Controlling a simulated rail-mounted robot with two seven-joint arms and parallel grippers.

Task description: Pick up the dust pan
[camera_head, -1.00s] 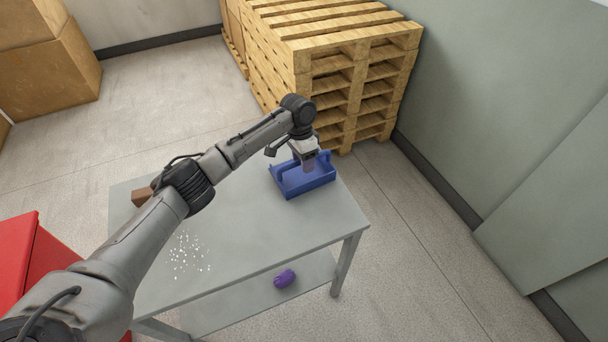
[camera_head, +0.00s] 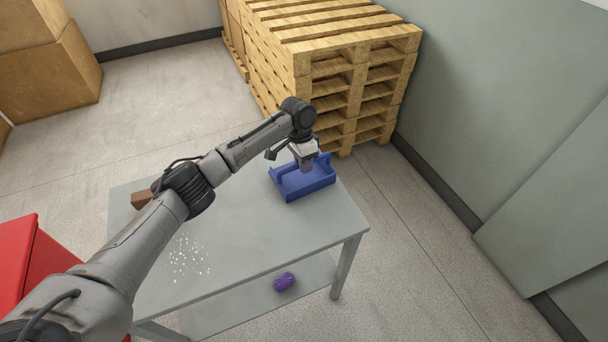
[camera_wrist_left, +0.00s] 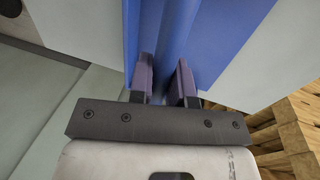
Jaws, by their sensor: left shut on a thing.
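The blue dust pan (camera_head: 309,188) sits at the far right corner of the grey table (camera_head: 234,232). My left gripper (camera_head: 306,168) reaches down over it from above. In the left wrist view, the two fingers (camera_wrist_left: 166,82) are shut on a narrow blue bar of the dust pan (camera_wrist_left: 215,40), one finger on each side. Whether the pan's underside still touches the table cannot be told. My right gripper is not in view.
White crumbs (camera_head: 185,262) lie scattered on the table. A brown block (camera_head: 141,198) is at its left edge. A purple object (camera_head: 284,282) lies on the lower shelf. Stacked wooden pallets (camera_head: 345,75) stand just behind the table. A red bin (camera_head: 30,262) is at left.

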